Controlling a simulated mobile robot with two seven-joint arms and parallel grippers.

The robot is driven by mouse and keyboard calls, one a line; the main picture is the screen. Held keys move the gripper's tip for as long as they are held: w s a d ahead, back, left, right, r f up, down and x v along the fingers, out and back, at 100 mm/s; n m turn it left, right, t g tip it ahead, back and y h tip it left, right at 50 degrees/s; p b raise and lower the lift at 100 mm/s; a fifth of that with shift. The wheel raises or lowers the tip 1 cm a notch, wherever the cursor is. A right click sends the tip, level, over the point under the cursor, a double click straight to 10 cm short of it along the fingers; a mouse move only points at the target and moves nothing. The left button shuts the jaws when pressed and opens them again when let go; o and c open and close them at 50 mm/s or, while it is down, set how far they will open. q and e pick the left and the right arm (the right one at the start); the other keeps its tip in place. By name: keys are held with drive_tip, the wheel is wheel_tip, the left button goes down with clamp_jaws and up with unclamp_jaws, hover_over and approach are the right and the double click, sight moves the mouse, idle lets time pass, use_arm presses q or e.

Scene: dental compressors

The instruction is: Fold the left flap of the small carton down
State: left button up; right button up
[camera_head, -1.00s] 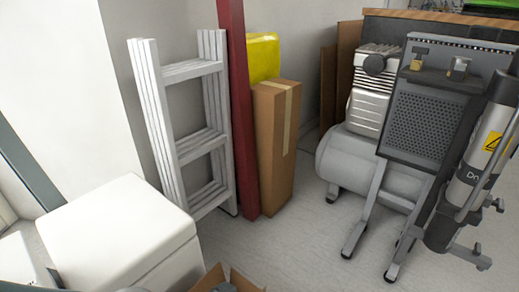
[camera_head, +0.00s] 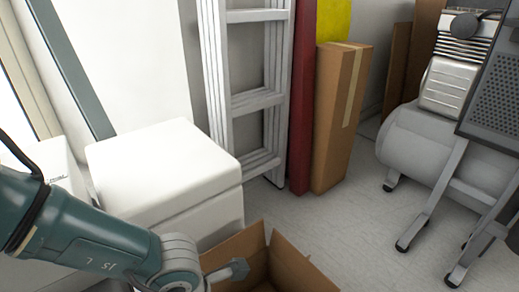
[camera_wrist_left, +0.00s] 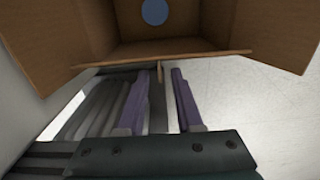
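The small carton (camera_head: 258,268) stands open at the bottom of the head view, cut off by the frame edge. A flap (camera_head: 238,249) stands up at its back left and another flap (camera_head: 300,268) at its right. My left gripper (camera_head: 238,272) is at the carton's left side. In the left wrist view, the carton (camera_wrist_left: 150,50) is ahead, with flaps spread to the left (camera_wrist_left: 35,45) and right (camera_wrist_left: 288,38) and a blue round thing (camera_wrist_left: 155,11) inside. My left gripper's fingers (camera_wrist_left: 160,82) are apart, with a thin brown edge (camera_wrist_left: 160,72) between their tips. My right gripper is not in view.
A white box-shaped unit (camera_head: 165,175) stands just behind my left arm. A white folding ladder (camera_head: 250,100), a red post (camera_head: 303,100) and a tall carton (camera_head: 340,120) stand at the wall. A compressor (camera_head: 430,140) is at right. Floor (camera_head: 350,225) between is clear.

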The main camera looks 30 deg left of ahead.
use_arm(q)
drive_tip(key=shift+f, duration=0.5)
drive_tip(key=shift+r, duration=0.1)
clamp_jaws()
idle(1.0)
